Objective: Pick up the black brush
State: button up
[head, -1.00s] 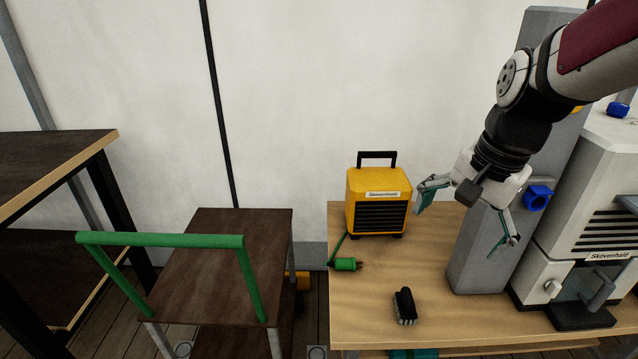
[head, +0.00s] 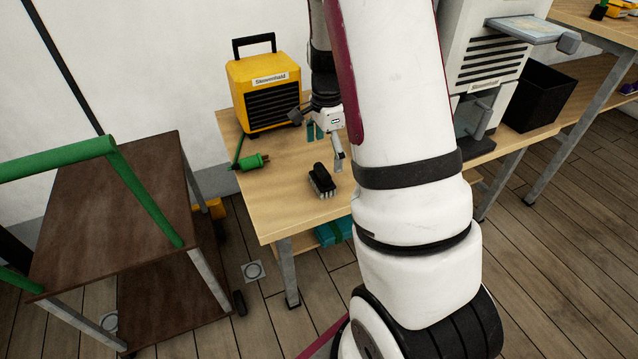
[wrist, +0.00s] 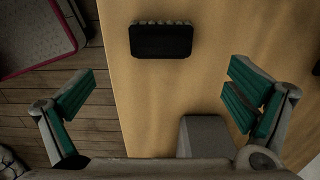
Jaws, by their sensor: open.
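The black brush (head: 321,181) lies on the wooden table near its front edge, with pale bristles along one side. In the wrist view the brush (wrist: 161,41) is at the top middle, beyond the fingertips and between their lines. My gripper (wrist: 158,90) is open and empty, its two teal-padded fingers wide apart. In the head view my gripper (head: 326,148) hangs above the table just behind the brush, apart from it. My own arm hides part of the table to the right.
A yellow heater (head: 264,92) stands at the back left of the table (head: 286,214). A green plug (head: 251,162) lies left of the brush. A brown cart with a green handle (head: 60,156) stands left. A white-grey machine (head: 487,62) and a black bin (head: 541,96) are right.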

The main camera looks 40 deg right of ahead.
aim_at(324, 168)
jog(key=f+b, duration=0.1)
jog(key=f, duration=0.3)
jog(key=f+b, duration=0.2)
jog(key=f, duration=0.2)
jog(key=shift+w+a+f, duration=0.15)
jog(key=shift+a+f, duration=0.05)
jog(key=shift+f, duration=0.05)
jog(key=shift+r, duration=0.1)
jog(key=c, duration=1.4)
jog(key=shift+o, duration=0.2)
